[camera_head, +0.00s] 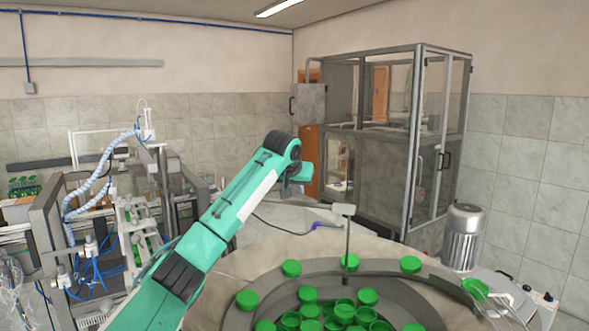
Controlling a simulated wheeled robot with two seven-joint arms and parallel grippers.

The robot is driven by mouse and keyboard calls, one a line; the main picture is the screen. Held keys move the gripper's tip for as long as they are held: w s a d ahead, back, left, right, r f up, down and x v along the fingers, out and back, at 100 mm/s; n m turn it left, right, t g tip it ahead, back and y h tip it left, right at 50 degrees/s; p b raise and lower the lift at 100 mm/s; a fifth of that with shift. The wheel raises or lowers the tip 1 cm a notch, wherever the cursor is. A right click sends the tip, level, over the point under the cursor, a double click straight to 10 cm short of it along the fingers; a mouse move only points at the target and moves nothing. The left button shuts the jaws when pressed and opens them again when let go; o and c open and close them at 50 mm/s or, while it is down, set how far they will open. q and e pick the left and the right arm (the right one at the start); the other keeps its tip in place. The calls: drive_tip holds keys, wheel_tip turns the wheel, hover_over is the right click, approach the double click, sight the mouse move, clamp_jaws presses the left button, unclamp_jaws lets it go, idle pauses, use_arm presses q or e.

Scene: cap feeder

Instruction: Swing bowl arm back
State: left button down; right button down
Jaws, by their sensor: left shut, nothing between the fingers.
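The feeder bowl (398,288) is a grey round bowl at the lower right, with several green caps (343,309) inside and a few on its raised track. A thin dark upright rod with a pale flat plate (343,209) on top stands at the bowl's far side; it looks like the bowl arm, though I cannot tell how it is mounted. My left arm reaches up from the lower left. My left gripper (290,188) is a small dark shape at its end, left of and slightly above the plate, apart from it in the picture. It is shut and empty. My right gripper is out of view.
A glass-and-metal cabinet (385,140) stands behind the bowl. A machine with blue hoses (110,210) fills the left side. A purple-handled item (325,225) lies behind the bowl.

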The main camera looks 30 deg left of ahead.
use_arm(q)
drive_tip(key=shift+s+d+f+p, duration=0.2)
drive_tip(key=shift+s+p, duration=0.1)
drive_tip(key=shift+s, duration=0.3)
drive_tip(key=shift+s+d+f+p, duration=0.2)
drive_tip(key=shift+s+p, duration=0.15)
drive_tip(key=shift+s, duration=0.25)
drive_tip(key=shift+s+d+f+p, duration=0.1)
drive_tip(key=shift+s+f+p, duration=0.15)
drive_tip(key=shift+s, duration=0.35)
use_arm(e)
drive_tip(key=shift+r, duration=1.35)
use_arm(q)
drive_tip(key=shift+r, duration=0.1)
